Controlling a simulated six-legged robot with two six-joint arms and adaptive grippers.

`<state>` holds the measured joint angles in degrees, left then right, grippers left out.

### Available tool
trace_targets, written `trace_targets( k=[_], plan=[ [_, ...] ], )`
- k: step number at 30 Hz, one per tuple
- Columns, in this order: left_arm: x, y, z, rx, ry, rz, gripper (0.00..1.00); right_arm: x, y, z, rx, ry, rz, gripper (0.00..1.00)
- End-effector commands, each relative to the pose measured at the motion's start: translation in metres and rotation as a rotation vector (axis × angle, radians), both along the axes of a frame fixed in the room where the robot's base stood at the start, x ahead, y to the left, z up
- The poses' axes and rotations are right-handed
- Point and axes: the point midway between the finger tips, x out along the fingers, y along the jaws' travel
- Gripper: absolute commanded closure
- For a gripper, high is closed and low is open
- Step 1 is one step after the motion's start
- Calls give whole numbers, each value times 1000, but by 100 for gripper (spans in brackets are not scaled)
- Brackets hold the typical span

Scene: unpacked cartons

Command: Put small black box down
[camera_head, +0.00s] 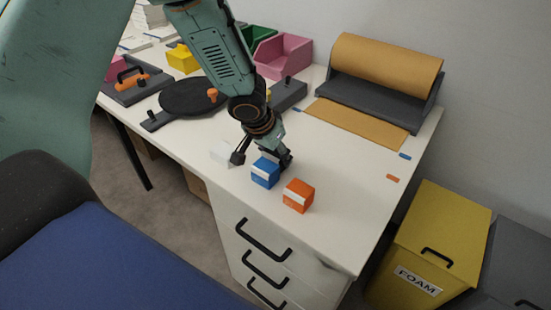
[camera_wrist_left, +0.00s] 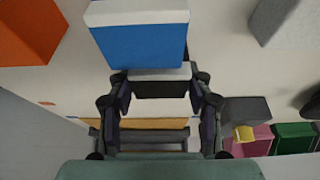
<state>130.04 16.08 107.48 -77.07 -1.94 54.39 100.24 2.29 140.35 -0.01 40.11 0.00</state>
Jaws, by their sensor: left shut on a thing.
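My left gripper (camera_head: 268,152) is over the front part of the white table. The left wrist view shows its two fingers (camera_wrist_left: 160,92) shut on the small black box (camera_wrist_left: 160,88), which is dark with a pale band. In the head view the black box is hidden or cannot be told apart from the dark fingers. It is low, close to the tabletop; whether it touches the table I cannot tell. A blue box (camera_head: 265,172) with a white band is right beside it, also large in the wrist view (camera_wrist_left: 140,45). My right gripper is not in view.
An orange box (camera_head: 298,196) stands right of the blue one, and a pale box (camera_head: 222,152) stands to the left. A brown paper roll (camera_head: 385,68) is at the back right, a black round plate (camera_head: 190,97) at the left. The table's front right is clear.

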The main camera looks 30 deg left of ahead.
Motion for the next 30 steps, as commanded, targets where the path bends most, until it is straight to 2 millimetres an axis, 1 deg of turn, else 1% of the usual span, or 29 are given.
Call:
trace_targets(
  k=[6,11,12,18,20,30],
  plan=[
    [0,0,1,0,0,0,76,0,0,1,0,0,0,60],
    [0,0,-3,0,0,0,76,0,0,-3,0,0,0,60],
    [0,0,-3,1,1,-1,47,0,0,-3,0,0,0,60],
    [0,0,-2,1,1,-1,30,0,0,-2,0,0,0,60],
    [0,0,-2,1,1,-1,26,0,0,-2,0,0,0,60],
    [0,0,0,0,0,-1,26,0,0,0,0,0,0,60]
  ],
)
